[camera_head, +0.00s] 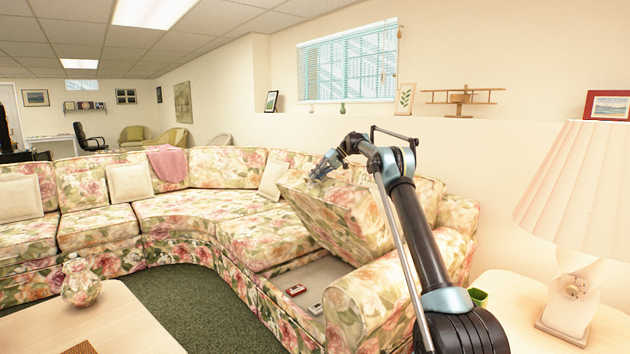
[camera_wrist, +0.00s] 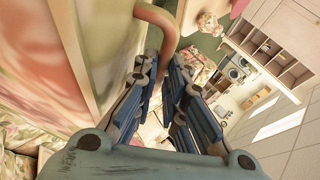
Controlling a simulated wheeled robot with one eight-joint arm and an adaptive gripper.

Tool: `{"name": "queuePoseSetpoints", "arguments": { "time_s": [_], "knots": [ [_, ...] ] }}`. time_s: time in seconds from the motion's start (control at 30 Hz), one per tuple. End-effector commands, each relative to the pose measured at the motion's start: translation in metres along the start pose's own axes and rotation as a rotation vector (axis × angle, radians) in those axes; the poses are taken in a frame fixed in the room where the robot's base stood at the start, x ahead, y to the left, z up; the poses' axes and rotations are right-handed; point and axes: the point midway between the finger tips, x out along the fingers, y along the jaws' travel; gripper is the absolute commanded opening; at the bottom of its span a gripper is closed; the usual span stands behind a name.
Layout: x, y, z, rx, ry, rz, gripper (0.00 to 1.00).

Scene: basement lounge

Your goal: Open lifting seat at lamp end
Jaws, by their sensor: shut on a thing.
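The floral lifting seat (camera_head: 338,212) at the lamp end of the sofa is raised and steeply tilted, its front edge up. Below it the storage compartment (camera_head: 318,272) is exposed, with a small red item (camera_head: 295,290) and a small grey item (camera_head: 316,309) inside. My gripper (camera_head: 321,172) is at the raised edge of the seat. In the wrist view my gripper (camera_wrist: 168,78) is shut on a curved tan pull loop (camera_wrist: 160,35) that passes between the fingers. The seat's blurred side (camera_wrist: 50,60) fills the left of that view.
The lamp (camera_head: 575,200) stands on a side table (camera_head: 520,292) at the right, with a green cup (camera_head: 479,297) near the sofa arm (camera_head: 375,295). A coffee table (camera_head: 120,320) with a floral vase (camera_head: 80,285) is at lower left. Green carpet (camera_head: 205,305) between is clear.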

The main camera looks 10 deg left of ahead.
Motion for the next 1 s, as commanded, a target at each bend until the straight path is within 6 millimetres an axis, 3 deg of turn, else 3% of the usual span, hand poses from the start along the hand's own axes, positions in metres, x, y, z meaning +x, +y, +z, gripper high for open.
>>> {"name": "queuePoseSetpoints", "arguments": {
  "time_s": [0.1,0.13,0.2,0.63,1.0],
  "knots": [
    [0.002,-0.001,-0.003,-0.002,0.009,-0.001,0.00],
    [0.002,0.000,-0.003,-0.002,0.009,-0.001,0.16],
    [0.001,0.000,-0.002,-0.001,0.009,-0.001,0.32],
    [-0.008,0.002,-0.001,0.002,0.007,0.001,0.32],
    [-0.057,0.004,-0.002,0.002,0.007,0.000,0.32]
  ]
}}
